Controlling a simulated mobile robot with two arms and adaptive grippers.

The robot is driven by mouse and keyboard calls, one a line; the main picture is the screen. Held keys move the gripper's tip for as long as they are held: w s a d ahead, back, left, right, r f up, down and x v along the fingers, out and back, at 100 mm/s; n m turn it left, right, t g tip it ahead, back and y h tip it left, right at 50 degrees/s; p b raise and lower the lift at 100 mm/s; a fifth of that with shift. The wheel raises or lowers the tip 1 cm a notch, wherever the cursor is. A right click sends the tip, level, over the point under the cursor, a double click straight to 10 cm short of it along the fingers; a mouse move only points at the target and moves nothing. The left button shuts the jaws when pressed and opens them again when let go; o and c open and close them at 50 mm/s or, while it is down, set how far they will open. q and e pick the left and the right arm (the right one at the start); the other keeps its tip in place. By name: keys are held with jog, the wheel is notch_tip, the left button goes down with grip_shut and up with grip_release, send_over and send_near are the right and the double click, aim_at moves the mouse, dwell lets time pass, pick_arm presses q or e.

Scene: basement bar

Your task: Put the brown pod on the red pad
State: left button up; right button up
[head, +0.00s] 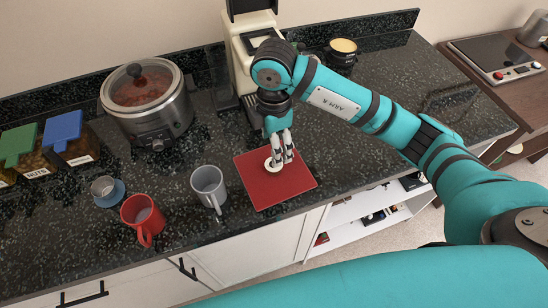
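The red pad (290,190) lies flat on the dark counter near its front edge. A small round thing with a pale rim (270,166), probably the pod, shows at the pad's upper middle, partly hidden by my fingers. Its brown colour is hard to make out. My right gripper (283,161) points down over the pad, with its fingertips right beside or at this round thing. The fingers are close together, and I cannot tell whether they grip it. My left gripper is out of view.
A cream coffee machine (240,45) stands just behind the pad. A slow cooker (150,105) and lidded jars (72,142) are farther back. The counter right of the pad is clear.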

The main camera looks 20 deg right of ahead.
notch_tip(320, 180, up, 4)
jog(key=shift+r, duration=0.2)
